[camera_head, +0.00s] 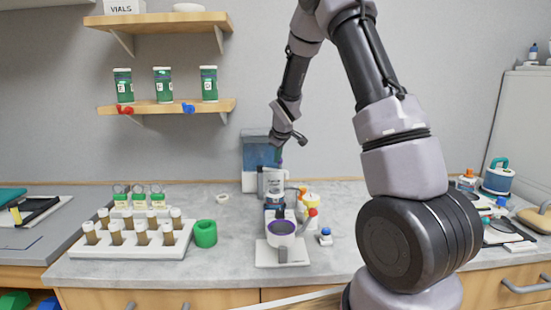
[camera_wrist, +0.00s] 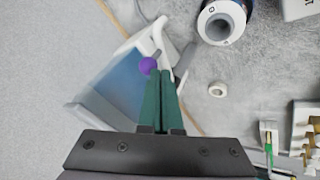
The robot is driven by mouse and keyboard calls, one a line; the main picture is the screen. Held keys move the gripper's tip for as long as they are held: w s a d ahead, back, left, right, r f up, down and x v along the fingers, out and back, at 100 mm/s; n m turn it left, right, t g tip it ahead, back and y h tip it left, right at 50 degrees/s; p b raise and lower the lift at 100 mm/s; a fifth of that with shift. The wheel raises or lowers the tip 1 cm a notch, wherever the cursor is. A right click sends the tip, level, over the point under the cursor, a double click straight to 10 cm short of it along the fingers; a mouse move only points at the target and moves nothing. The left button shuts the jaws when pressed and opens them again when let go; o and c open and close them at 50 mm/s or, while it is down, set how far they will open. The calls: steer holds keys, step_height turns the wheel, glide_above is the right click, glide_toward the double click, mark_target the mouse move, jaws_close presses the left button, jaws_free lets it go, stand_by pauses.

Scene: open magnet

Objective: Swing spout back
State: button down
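A blue water tank (camera_head: 256,152) with a pale frame stands against the wall behind the counter. In the wrist view the tank (camera_wrist: 118,92) lies left of my fingers. A purple ball (camera_wrist: 148,65) on a short grey stalk shows at its edge, beside a white bar (camera_wrist: 158,30); I cannot tell for sure which part is the spout. My gripper (camera_wrist: 160,73) points at this spot, its two green fingers side by side with almost no gap. The left fingertip is close to the ball; contact is unclear. In the head view my gripper (camera_head: 279,158) is small, in front of the tank.
A white device with a purple-rimmed cup (camera_head: 281,228) stands below my gripper. Left are a white rack of vials (camera_head: 130,238) and a green ring-shaped holder (camera_head: 205,233). A small white ring (camera_head: 222,197) lies on the counter. Shelves hold green jars (camera_head: 163,85).

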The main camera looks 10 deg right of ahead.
steer(key=shift+w+d, duration=1.1)
steer(key=shift+w, duration=0.1)
